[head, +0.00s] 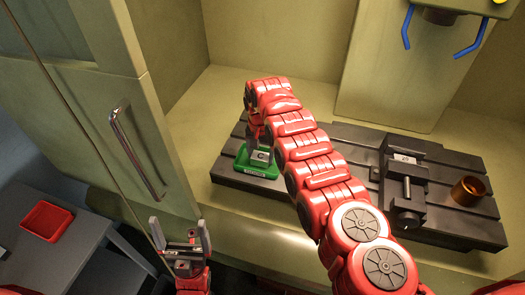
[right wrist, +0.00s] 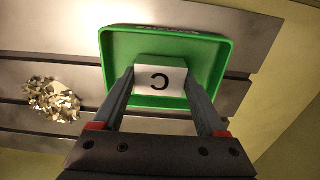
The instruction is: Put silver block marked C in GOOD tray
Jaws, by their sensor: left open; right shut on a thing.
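The silver block marked C (head: 261,156) is between the fingers of my right gripper (head: 257,143). In the right wrist view the fingers (right wrist: 160,78) are shut on the block (right wrist: 160,80), its C face showing upside down. The block is over or inside the green tray (head: 242,168), and I cannot tell whether it touches the floor. The tray also shows in the right wrist view (right wrist: 222,62); the label on its rim is too small to read surely. My left gripper (head: 180,232) is open and empty, low in front of the cabinet.
The green tray sits on the left end of the dark slotted machine table (head: 340,150). A vise (head: 405,180) and a copper-coloured ring (head: 468,190) stand to the right. Metal shavings (right wrist: 52,100) lie beside the tray. A red tray (head: 46,220) is on a grey cart at left.

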